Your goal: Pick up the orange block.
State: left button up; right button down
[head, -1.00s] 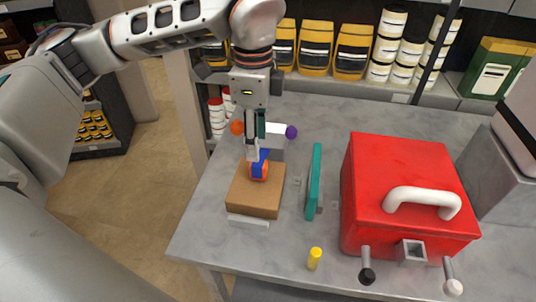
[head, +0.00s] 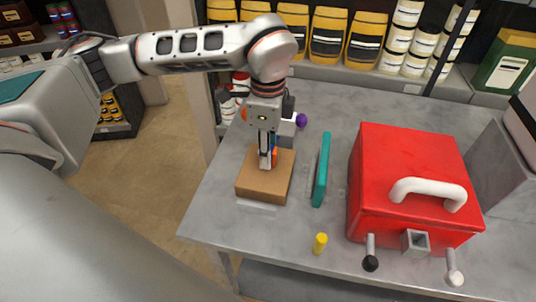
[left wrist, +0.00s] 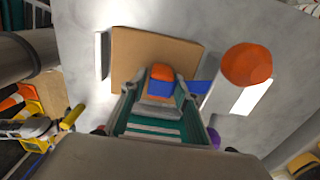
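The orange block (head: 275,156) stands on a brown wooden block (head: 266,182) on the grey table, with a blue part beside the orange one. My left gripper (head: 267,162) points down at it, and a finger hides part of it in the head view. In the left wrist view the orange block (left wrist: 163,72) shows between the fingertips of my left gripper (left wrist: 166,82), above the wooden base (left wrist: 155,45). The fingers look apart around it; contact on both sides is not clear. My right gripper is not in view.
A teal plate (head: 322,170) stands upright just right of the wooden block. A red box (head: 410,180) with a white handle is further right. A yellow cylinder (head: 320,243) stands near the front edge. Orange (left wrist: 247,64) and purple (head: 301,120) knobs sit behind the block.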

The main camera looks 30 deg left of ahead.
pick_arm(q)
grip_shut()
